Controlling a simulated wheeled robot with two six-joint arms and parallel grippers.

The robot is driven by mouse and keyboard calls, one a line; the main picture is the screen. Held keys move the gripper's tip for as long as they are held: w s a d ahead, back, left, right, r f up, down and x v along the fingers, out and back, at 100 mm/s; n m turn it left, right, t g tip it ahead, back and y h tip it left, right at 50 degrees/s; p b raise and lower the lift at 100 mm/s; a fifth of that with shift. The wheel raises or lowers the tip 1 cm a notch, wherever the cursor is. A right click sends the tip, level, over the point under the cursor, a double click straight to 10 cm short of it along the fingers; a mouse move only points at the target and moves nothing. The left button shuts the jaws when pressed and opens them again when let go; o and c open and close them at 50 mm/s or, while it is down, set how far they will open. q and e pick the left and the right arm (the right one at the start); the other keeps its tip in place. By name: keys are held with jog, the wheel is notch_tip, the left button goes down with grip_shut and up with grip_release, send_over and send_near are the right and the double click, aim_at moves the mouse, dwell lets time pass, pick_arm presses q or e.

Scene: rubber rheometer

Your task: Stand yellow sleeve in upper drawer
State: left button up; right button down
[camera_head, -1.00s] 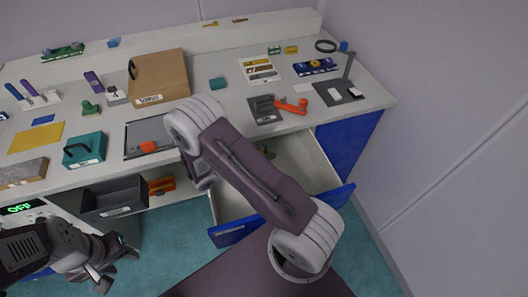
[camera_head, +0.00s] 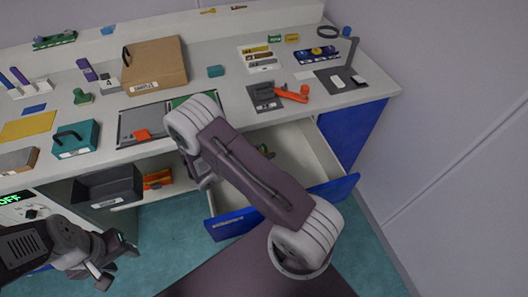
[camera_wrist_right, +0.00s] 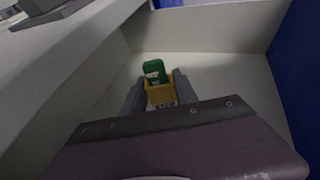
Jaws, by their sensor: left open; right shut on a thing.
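The upper drawer (camera_head: 325,148) is pulled open below the bench top, with a blue front and pale inside. In the right wrist view, the yellow sleeve (camera_wrist_right: 161,93) is between the fingers of my right gripper (camera_wrist_right: 158,92), which is shut on it inside the drawer. A green piece (camera_wrist_right: 154,71) with a white mark shows right at the sleeve's far side; I cannot tell whether it is inside the sleeve. The sleeve's lower end is hidden, so contact with the drawer floor is unclear. My left gripper (camera_head: 116,262) is open and empty at lower left.
The drawer floor (camera_wrist_right: 225,80) around the sleeve looks clear. The bench edge overhangs the drawer at left in the wrist view. An orange-handled tool (camera_head: 291,93) lies on the bench above the drawer. A dark open bin (camera_head: 107,184) stands left of it.

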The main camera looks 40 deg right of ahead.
jog(key=shift+f+b, duration=0.4)
jog(key=shift+f, duration=0.15)
jog(key=c, duration=0.9)
grip_release()
